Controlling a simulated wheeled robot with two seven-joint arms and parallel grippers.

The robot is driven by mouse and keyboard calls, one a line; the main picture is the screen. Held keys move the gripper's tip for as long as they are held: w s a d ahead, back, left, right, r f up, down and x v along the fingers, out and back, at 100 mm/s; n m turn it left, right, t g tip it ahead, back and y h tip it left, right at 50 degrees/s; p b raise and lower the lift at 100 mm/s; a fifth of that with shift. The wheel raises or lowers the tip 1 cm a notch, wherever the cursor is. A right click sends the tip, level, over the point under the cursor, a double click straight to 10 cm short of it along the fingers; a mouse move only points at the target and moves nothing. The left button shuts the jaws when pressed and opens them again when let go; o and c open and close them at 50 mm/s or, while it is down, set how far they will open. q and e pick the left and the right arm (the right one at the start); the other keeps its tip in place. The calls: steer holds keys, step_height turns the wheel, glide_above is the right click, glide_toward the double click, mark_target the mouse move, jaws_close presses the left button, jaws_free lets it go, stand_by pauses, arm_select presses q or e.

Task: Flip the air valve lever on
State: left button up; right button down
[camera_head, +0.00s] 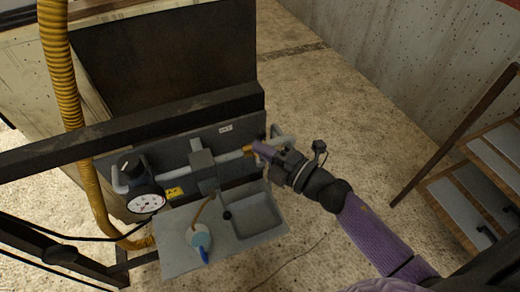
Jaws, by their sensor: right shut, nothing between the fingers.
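My right gripper (261,153) reaches in from the lower right and is shut, with nothing held. Its fingertips are at the right end of a grey pipe (230,156) on the dark panel. My left gripper is not in view.
A round white-faced gauge (146,201) is on the panel's left. Below is a grey shelf (180,262) with a basin (252,212) and a blue-and-white bottle (200,245). A yellow hose (62,70) hangs at left.

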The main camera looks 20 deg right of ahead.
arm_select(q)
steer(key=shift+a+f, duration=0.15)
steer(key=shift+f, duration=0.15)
arm_select(e)
steer(key=shift+d+m, duration=0.2)
steer(key=shift+m, duration=0.1)
arm_select(q)
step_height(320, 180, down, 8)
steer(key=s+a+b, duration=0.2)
steer(key=b, duration=0.6)
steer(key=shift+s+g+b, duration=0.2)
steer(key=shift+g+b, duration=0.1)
steer(key=shift+b, duration=0.05)
arm_select(e)
steer(key=d+f+m+t+h, duration=0.3)
steer(key=m+t+h, duration=0.1)
steer(key=m, duration=0.7)
steer(key=d+f+m+t+h, duration=0.3)
steer(key=d+m+t+h, duration=0.1)
steer(key=m, duration=0.8)
steer(key=shift+w+f+m+t+h, duration=0.15)
steer(key=shift+f+m+t+h, duration=0.15)
steer(key=shift+h, duration=0.4)
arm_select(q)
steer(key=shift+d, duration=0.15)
arm_select(e)
steer(key=shift+d, duration=0.1)
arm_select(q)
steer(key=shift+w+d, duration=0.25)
